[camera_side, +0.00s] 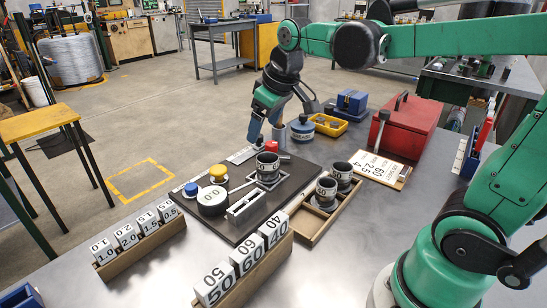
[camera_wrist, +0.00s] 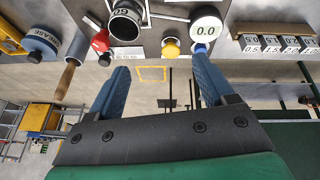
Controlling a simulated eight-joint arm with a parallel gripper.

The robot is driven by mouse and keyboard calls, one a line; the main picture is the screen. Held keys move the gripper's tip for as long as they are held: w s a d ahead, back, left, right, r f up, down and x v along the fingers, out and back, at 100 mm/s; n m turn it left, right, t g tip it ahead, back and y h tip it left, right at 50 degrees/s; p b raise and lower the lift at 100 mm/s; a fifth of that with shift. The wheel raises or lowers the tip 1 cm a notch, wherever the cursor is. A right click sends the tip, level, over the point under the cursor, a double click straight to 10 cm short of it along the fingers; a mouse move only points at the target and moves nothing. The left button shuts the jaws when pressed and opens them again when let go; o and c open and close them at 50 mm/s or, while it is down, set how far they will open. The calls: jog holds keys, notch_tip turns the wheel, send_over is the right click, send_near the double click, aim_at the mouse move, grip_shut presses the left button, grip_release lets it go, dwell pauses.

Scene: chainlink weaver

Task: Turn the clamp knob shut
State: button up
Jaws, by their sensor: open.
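A dark board (camera_side: 245,215) lies on the metal bench with colored knobs on it. A red knob (camera_side: 272,148) stands at its far edge; it also shows in the wrist view (camera_wrist: 101,40). A yellow knob (camera_side: 218,174) and a smaller blue knob (camera_side: 191,189) stand at the left; the yellow one also shows in the wrist view (camera_wrist: 171,47). I cannot tell which is the clamp knob. My gripper (camera_side: 265,138) is open above the board's far edge, near the red knob. Its blue fingers (camera_wrist: 160,62) are wide apart with nothing between them.
A white dial marked 0.0 (camera_side: 212,201) and a dark cup on a fixture (camera_side: 267,166) stand on the board. Block racks (camera_side: 140,243) line the front. A wooden tray (camera_side: 318,223), blue tin (camera_side: 302,131), yellow bin (camera_side: 328,125) and red toolbox (camera_side: 408,125) stand right.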

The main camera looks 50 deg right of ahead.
jog(key=w+d+f+n+g, duration=0.1)
jog(key=w+d+g, duration=0.1)
jog(key=w+d, duration=0.4)
jog(key=n+g, duration=0.2)
send_over(272, 143)
jog(key=shift+y, duration=0.3)
jog(key=f, duration=0.6)
jog(key=shift+w+a, duration=0.1)
jog(key=shift+a, duration=0.1)
jog(key=shift+d+f+g, duration=0.25)
jog(key=shift+f+g, duration=0.05)
jog(key=shift+f, duration=2.8)
jog(key=shift+c, duration=0.2)
grip_shut()
